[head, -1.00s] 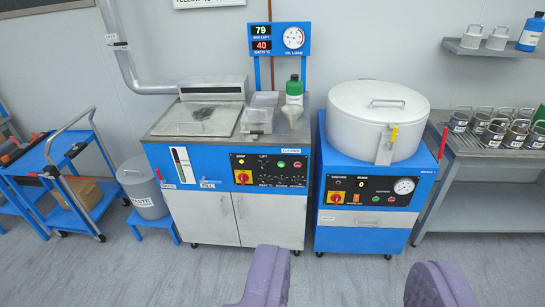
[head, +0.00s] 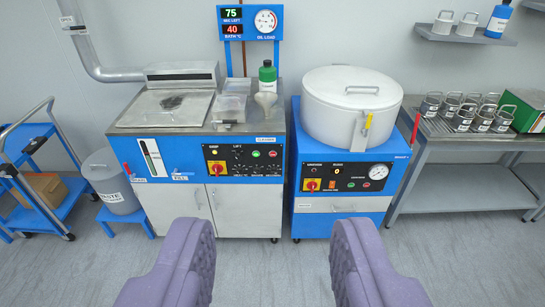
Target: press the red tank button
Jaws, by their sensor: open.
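The blue cleaner tank (head: 130,149) stands left of centre, with a steel top and grey lower doors. Its black control panel (head: 243,160) holds a green button (head: 256,154) and, just right of it, a small red button (head: 273,154). A red and yellow rotary switch (head: 217,168) sits at the panel's left. My gripper (head: 268,228) shows as two purple, ribbed fingers at the bottom, wide apart and empty. The fingers appear in front of and below the panel, apart from it. Nothing covers the red button.
A blue machine (head: 341,227) with a round grey drum (head: 352,100) stands to the right, with its own small buttons. A steel bench (head: 430,158) with several canisters is further right. A blue trolley (head: 72,212) and a grey bin (head: 112,184) are left. The floor in front is clear.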

